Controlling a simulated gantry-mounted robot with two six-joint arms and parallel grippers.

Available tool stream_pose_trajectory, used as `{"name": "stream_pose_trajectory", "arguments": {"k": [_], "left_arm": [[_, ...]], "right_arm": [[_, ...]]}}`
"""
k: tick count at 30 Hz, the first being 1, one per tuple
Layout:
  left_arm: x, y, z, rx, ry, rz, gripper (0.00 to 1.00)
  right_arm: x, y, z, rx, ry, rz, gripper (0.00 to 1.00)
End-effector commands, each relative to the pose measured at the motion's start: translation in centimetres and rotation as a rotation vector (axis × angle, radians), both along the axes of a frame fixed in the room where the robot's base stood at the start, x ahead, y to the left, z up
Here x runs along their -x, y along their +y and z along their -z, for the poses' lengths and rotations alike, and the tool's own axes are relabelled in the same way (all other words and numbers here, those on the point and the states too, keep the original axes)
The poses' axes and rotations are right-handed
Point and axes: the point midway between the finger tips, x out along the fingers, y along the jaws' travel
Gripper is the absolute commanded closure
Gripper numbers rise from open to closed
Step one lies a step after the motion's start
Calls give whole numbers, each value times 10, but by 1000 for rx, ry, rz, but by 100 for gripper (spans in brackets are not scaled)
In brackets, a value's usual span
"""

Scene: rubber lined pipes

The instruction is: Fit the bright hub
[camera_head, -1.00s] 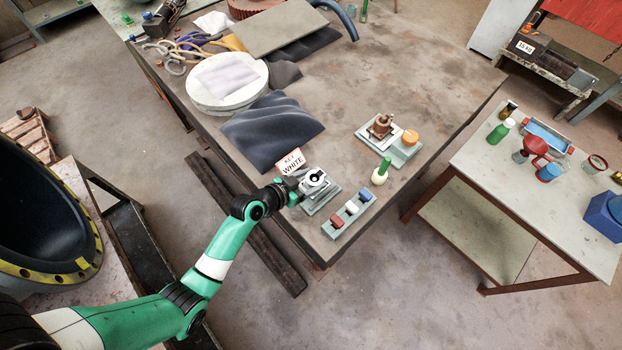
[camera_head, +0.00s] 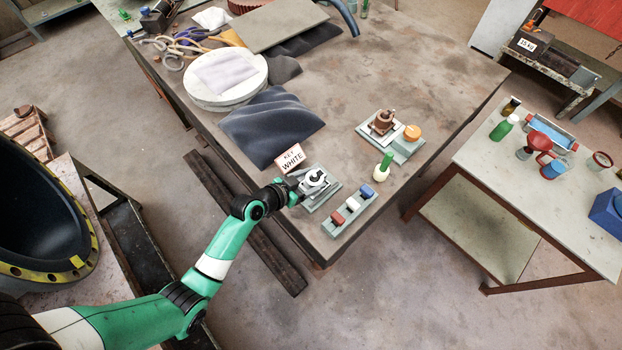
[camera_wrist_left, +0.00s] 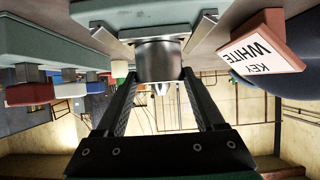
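A bright metal hub (camera_wrist_left: 158,62) shows in the left wrist view, a short shiny cylinder in front of a grey-green base plate (camera_wrist_left: 95,12). In the head view the bright hub (camera_head: 314,179) is at the front-left table edge on its small grey-green base (camera_head: 323,199). My left gripper (camera_head: 303,186) is right at it. In the left wrist view the two dark fingers of the left gripper (camera_wrist_left: 159,80) stand apart, one on each side of the hub's near end. Whether the pads press on it cannot be told. My right gripper is out of view.
A sign reading "KEY WHITE" (camera_head: 290,160) stands beside the hub. A rail holds red (camera_head: 338,218), white (camera_head: 352,204) and blue (camera_head: 366,191) blocks. A green-topped cream piece (camera_head: 382,168) and a brown hub (camera_head: 383,121) stand farther right. The table's back right is clear.

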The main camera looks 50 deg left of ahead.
Motion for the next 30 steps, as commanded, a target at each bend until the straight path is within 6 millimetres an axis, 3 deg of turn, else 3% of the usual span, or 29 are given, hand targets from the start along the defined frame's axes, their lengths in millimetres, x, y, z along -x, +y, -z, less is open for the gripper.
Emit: {"name": "stream_pose_trajectory", "arguments": {"k": [1,5,14,30], "left_arm": [[-1,0,-2,0,-4,-1,21],[0,0,-1,0,-2,0,0],[4,0,-2,0,2,0,0],[96,2,-53,0,0,-4,0]], "right_arm": [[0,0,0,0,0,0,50],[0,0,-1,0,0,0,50],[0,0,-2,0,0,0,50],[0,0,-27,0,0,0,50]]}}
